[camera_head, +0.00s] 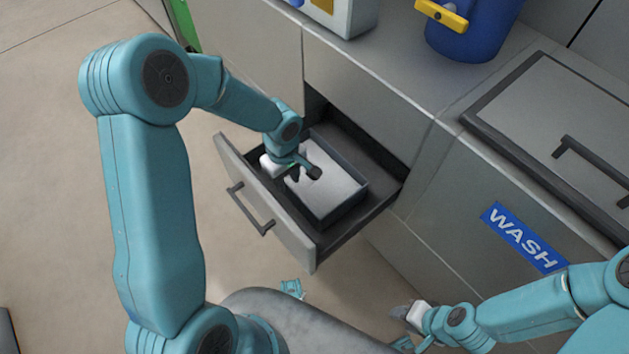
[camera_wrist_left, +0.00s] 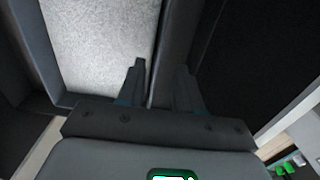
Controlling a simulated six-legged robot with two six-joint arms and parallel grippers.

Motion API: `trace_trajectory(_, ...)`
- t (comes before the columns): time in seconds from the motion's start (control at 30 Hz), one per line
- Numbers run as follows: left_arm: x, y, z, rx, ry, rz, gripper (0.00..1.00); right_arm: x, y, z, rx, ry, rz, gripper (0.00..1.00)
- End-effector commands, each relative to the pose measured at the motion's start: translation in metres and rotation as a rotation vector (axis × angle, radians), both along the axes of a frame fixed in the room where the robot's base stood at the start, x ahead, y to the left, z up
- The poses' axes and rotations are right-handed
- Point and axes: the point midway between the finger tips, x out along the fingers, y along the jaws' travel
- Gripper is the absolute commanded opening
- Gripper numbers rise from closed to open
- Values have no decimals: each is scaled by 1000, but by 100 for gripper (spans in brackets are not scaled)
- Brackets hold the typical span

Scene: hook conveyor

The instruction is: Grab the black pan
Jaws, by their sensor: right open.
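A black rectangular pan (camera_head: 343,207) with a light speckled inside lies in the open drawer (camera_head: 265,205). My left gripper (camera_head: 303,172) is over the pan in the head view, covering part of its left side. In the left wrist view, its two fingers (camera_wrist_left: 160,85) are apart, with the pan's dark wall (camera_wrist_left: 172,45) running between them. One finger is over the light inside and the other over the dark outside. I cannot tell if they touch the wall. My right gripper (camera_head: 405,313) is low near the bottom of the head view, away from the pan, open.
The drawer juts out from a grey cabinet, with a handle (camera_head: 250,208) on its front. On the counter above stand a blue bucket (camera_head: 470,30) and a white box (camera_head: 345,15). A lidded unit (camera_head: 560,130) with a WASH label (camera_head: 523,237) is at the right. Floor at the left is clear.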

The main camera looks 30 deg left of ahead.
Motion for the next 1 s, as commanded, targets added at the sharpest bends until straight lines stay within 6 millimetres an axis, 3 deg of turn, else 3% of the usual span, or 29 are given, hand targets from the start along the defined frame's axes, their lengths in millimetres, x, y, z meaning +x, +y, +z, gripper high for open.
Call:
trace_trajectory(0.23,1,-3,-42,0,4,0,35,0,0,-14,0,0,0,43)
trace_trajectory(0.5,2,-3,-46,0,0,0,35,0,0,-14,0,0,0,43)
trace_trajectory(0.6,2,-3,-46,0,0,0,3,0,0,-14,0,0,0,43)
trace_trajectory(0.63,2,-3,-46,0,0,0,0,0,0,-14,0,0,0,43)
trace_trajectory(1.0,2,-3,-46,0,1,0,0,0,0,-14,0,0,0,43)
